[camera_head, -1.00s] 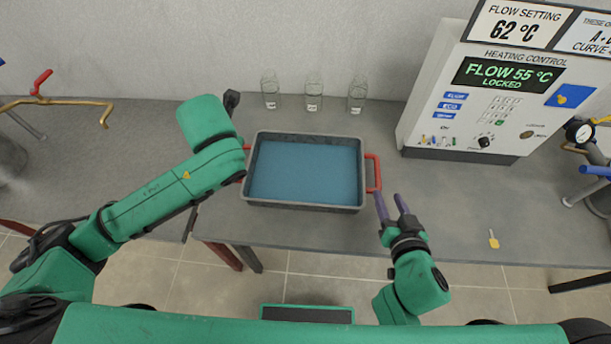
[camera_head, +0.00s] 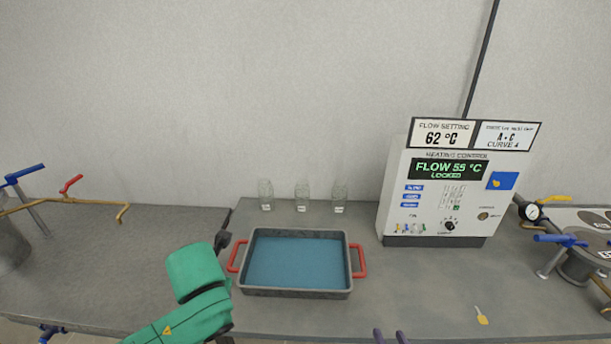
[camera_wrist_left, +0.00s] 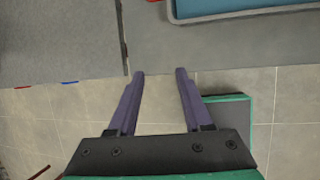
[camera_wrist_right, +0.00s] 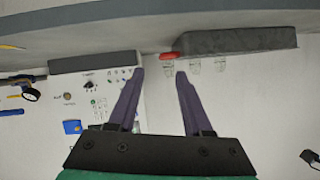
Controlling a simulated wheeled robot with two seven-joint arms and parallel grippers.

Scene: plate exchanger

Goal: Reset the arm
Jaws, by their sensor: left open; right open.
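My right gripper (camera_head: 390,337) shows only its purple fingertips at the bottom edge of the head view. In the right wrist view its fingers (camera_wrist_right: 160,75) are apart with nothing between them. My left arm reaches up from the bottom left of the head view, and its fingers are hidden there. In the left wrist view my left gripper (camera_wrist_left: 159,75) is open and empty, near the table edge with the tiled floor below. A grey tray (camera_head: 296,293) with a blue inside and red handles stands on the table, right of my left arm.
Three glass jars stand behind the tray, one of them in the middle (camera_head: 302,197). A white heating control unit (camera_head: 393,200) reads "FLOW 55 °C LOCKED". A yellow key (camera_head: 482,318) lies at the front right. Pipes and valves stand at both ends.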

